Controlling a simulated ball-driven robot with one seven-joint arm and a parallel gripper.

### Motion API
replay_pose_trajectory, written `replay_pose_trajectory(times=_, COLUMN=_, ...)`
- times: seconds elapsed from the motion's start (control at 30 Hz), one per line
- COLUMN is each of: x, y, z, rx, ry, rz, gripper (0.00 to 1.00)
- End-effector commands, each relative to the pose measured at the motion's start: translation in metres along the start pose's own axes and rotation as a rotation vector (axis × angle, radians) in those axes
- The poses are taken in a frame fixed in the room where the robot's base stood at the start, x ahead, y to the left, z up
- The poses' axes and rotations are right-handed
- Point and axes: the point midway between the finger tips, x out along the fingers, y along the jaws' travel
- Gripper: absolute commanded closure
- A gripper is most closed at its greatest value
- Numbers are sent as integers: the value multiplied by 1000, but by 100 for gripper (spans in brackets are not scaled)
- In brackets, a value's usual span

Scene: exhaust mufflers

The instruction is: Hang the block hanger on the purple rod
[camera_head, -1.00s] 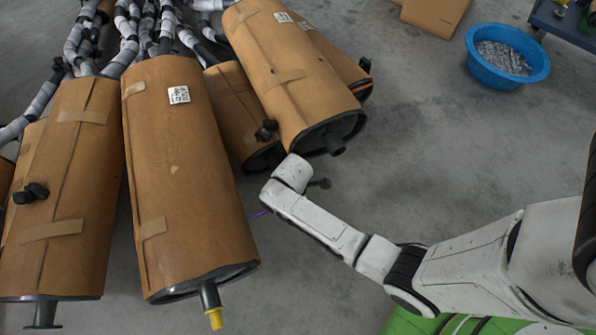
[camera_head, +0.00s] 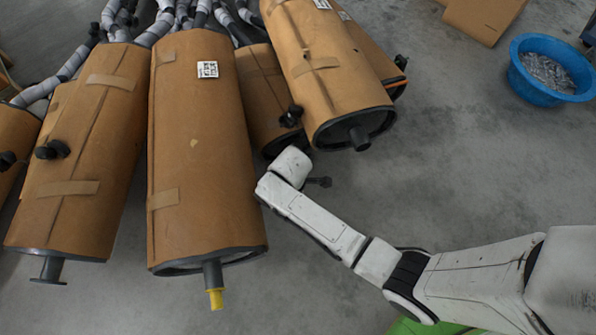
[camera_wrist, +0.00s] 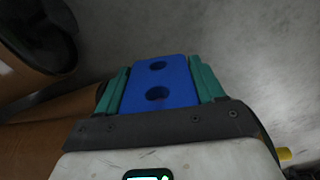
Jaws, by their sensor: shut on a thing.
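The block hanger (camera_wrist: 148,78) is a blue block with two round holes, seen in the wrist view. The teal fingers of my gripper (camera_wrist: 158,70) are shut on its two sides. In the head view my arm reaches left to the mufflers, and its white wrist (camera_head: 290,167) is beside the large middle muffler. The fingers and the block are hidden there. The purple rod does not show in either view now.
Brown-wrapped mufflers, including a large middle one (camera_head: 205,150) with a yellow-tipped pipe (camera_head: 215,298) and one on the right (camera_head: 330,75), crowd the left and top. A blue basin (camera_head: 548,70) stands at the upper right. Grey floor lies open between.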

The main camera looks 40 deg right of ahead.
Motion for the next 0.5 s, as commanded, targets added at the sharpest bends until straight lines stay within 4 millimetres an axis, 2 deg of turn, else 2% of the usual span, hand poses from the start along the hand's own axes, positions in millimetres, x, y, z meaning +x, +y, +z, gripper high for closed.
replay_pose_trajectory(times=0.5, x=0, y=-1, z=-29, rx=-2, ry=1, rz=-1, gripper=63)
